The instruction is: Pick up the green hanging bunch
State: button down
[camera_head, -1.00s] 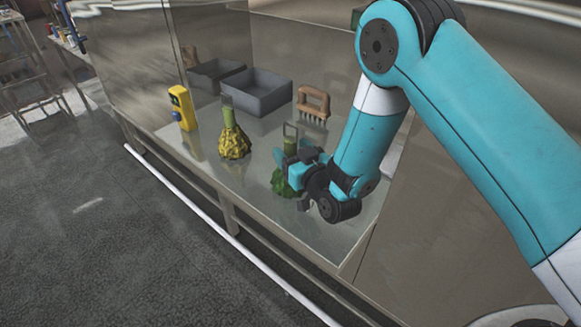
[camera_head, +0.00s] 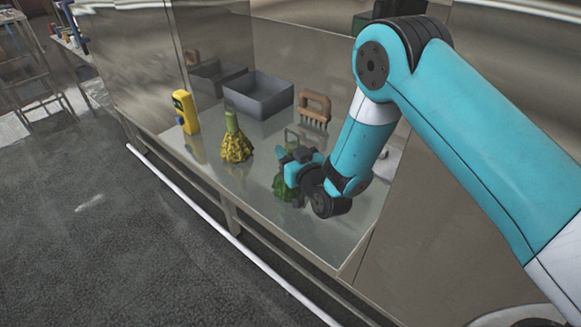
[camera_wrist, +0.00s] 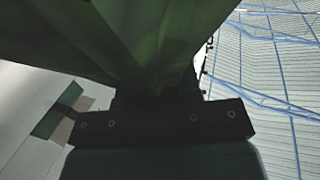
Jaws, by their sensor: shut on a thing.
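The green hanging bunch (camera_head: 285,190) is at the right part of the metal work surface in the head view, partly hidden behind my gripper (camera_head: 291,167). My gripper is shut on the bunch, at its upper part. In the wrist view the green bunch (camera_wrist: 150,40) fills the upper middle, close to the camera. The dark gripper part (camera_wrist: 155,122) lies across the picture below it. Whether the bunch's lower end touches the surface cannot be told.
A yellow-green bunch (camera_head: 236,147) stands to the left on the metal surface (camera_head: 330,240). A yellow device (camera_head: 186,112) is farther left. A grey bin (camera_head: 262,97) and a brown brush (camera_head: 315,108) stand at the back. The surface's front right is clear.

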jog(key=shift+r, duration=0.15)
notch_tip(320, 180, up, 20)
jog(key=p, duration=1.5)
jog(key=shift+p, duration=0.3)
